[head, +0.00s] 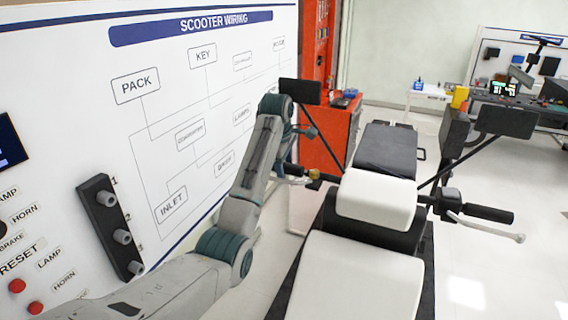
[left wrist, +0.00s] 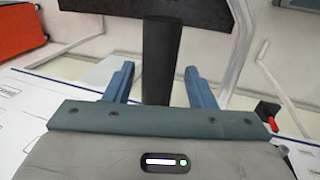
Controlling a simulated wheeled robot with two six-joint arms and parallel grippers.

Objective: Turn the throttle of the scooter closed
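The scooter (head: 362,278) stands with its white front body towards me. The black throttle grip (left wrist: 161,55) stands upright in the left wrist view, between the two blue fingers of my left gripper (left wrist: 159,75). The fingers are apart, with a visible gap on each side of the grip, so the gripper is open around it and not clamped. In the head view my left arm hides most of that grip; only the handlebar's inner part and a yellow-brown piece (head: 314,175) show. My right gripper is in neither view.
The other black grip (head: 487,213) with a pale lever (head: 495,231) is on the right. Mirrors (head: 300,92) (head: 507,122) rise on both sides. A white wiring board (head: 100,150) stands close on the left. A red cabinet (head: 326,135) is behind. Floor at right is clear.

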